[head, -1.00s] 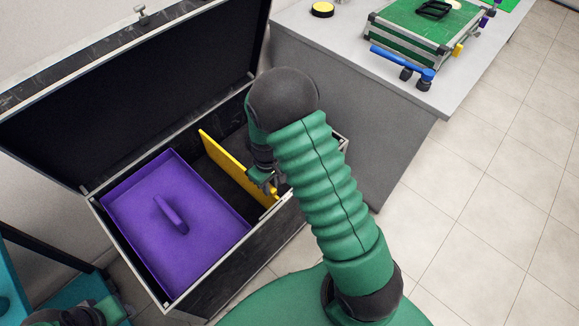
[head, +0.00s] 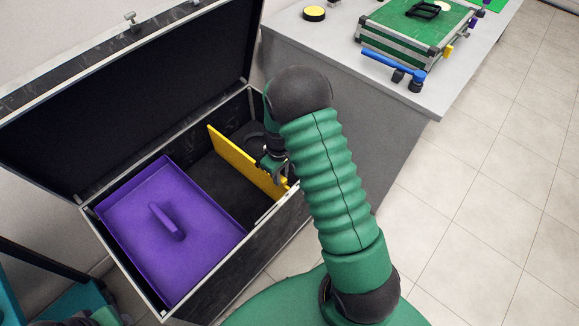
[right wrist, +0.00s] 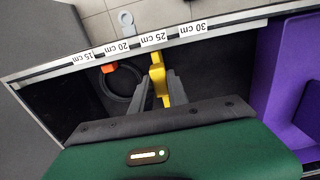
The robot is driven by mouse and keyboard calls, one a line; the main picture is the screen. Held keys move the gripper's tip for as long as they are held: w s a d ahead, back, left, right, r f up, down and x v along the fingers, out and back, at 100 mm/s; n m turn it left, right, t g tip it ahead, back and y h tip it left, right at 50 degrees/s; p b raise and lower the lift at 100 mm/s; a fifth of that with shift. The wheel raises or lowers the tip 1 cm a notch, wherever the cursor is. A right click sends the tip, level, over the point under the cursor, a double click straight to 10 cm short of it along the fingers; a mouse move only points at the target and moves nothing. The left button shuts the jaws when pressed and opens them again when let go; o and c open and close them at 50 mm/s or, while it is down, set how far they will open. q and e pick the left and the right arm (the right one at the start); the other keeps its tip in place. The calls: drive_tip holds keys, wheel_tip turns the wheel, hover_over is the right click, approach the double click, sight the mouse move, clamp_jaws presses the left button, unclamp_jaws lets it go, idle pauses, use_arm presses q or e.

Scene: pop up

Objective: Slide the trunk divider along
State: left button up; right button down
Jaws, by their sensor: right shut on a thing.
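The trunk (head: 262,215) stands open, its black lid leaning back. The yellow divider (head: 232,152) stands upright across it, right of the purple tray (head: 205,225) with its raised handle. My right gripper (head: 275,165) is shut on the divider near the trunk's front wall. In the right wrist view the fingers (right wrist: 158,93) lie on both sides of the yellow divider (right wrist: 157,68). My left gripper cannot be made out.
A black coil (right wrist: 120,85) and an orange piece (right wrist: 109,68) lie in the compartment beyond the divider. Bare floor of the trunk shows between divider and tray. A grey counter (head: 350,95) stands right of the trunk, bearing a green case (head: 405,30) and a blue-handled item (head: 392,66).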

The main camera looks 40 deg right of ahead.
drive_tip(key=shift+w+d, duration=0.15)
drive_tip(key=shift+d, duration=0.95)
drive_tip(key=shift+w+d, duration=0.1)
drive_tip(key=shift+d, duration=0.95)
drive_tip(key=c, duration=1.2)
unclamp_jaws()
